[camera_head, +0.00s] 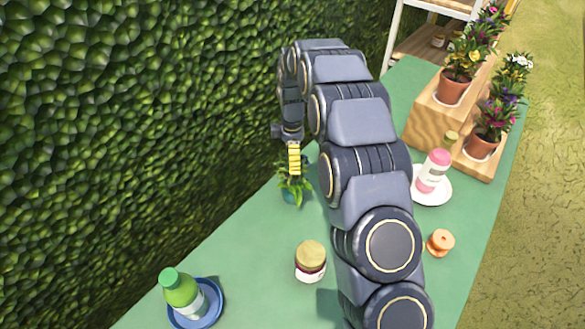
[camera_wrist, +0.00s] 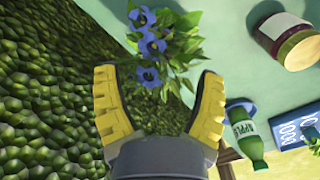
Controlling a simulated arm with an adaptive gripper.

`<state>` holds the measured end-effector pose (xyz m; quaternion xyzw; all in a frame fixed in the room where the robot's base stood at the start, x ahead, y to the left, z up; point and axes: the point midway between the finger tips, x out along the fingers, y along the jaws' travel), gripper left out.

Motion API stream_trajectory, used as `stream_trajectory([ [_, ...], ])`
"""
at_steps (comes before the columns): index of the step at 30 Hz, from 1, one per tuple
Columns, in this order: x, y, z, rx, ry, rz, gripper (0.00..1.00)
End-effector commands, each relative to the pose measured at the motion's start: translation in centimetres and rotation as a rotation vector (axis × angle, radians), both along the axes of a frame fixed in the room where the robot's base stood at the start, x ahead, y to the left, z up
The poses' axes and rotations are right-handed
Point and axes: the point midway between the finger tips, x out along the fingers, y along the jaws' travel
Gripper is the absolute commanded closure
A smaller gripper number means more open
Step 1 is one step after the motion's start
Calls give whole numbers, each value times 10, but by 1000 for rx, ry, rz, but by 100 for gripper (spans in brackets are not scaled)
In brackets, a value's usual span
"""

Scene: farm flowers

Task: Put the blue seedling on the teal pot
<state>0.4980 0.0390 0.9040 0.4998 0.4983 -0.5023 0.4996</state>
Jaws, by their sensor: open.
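The blue seedling, with blue flowers and green leaves, shows in the wrist view (camera_wrist: 152,48), between and just beyond my fingertips. Its leaves also show in the head view (camera_head: 297,184), directly below my gripper (camera_head: 293,160). The teal pot (camera_head: 290,197) is on the green table under the leaves, partly hidden by them. The seedling appears to stand in the pot, upright. My gripper's yellow fingers (camera_wrist: 160,76) are spread in the wrist view, one on each side of the flowers, with nothing gripped.
A green bottle (camera_head: 182,292) stands on a blue plate (camera_head: 218,309). A lidded jar (camera_head: 311,262) is nearer the middle. A pink-capped bottle (camera_head: 433,170) rests on a white plate (camera_head: 438,197), beside flowerpots on a wooden stand (camera_head: 428,118). A hedge (camera_head: 130,120) borders the left.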

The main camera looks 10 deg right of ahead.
Motion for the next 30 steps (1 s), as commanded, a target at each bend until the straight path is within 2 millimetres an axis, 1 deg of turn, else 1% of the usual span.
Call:
stream_trajectory([
  [1, 1, 0, 13, 1, -7, 0, 30],
  [3, 1, 0, 27, 1, -8, 0, 30],
  [7, 1, 0, 46, 0, -4, 0, 30],
  [12, 0, 0, 58, 0, -1, 1, 30],
  [17, -1, 0, 61, 0, 0, -3, 30],
  [20, -10, -1, 70, 2, 3, -43, 30],
  [23, -31, -4, 90, 5, 10, -146, 30],
  [26, -68, -9, 116, 4, 26, -307, 30],
  [27, -85, -11, 126, 3, 32, -379, 30],
  [29, -112, -15, 138, -2, 43, -488, 30],
  [30, -130, -17, 146, -7, 52, -560, 30],
])
